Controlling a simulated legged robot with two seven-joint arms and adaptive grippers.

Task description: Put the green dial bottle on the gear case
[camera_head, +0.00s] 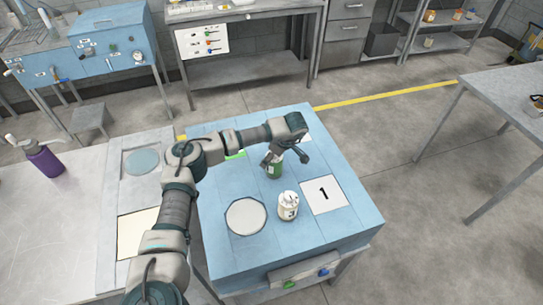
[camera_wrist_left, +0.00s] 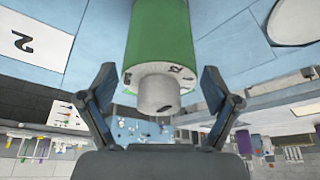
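The green dial bottle (camera_head: 274,171) stands on the blue panelled top (camera_head: 235,269), which may be the gear case. In the left wrist view, the green bottle (camera_wrist_left: 158,35) shows its pale marked dial end and grey cap pointing toward my gripper. My left gripper (camera_head: 286,158) is at the bottle's upper part. In the wrist view, its two fingers (camera_wrist_left: 158,88) are spread on either side of the dial end, with small gaps showing. The fingers hide part of the bottle in the head view. My right gripper is not in view.
On the blue top are a white bottle (camera_head: 288,206), a plate marked 1 (camera_head: 324,195) and a pale round disc (camera_head: 246,216). A plate marked 2 (camera_wrist_left: 32,38) shows in the wrist view. A purple bottle (camera_head: 42,158) stands on the left bench.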

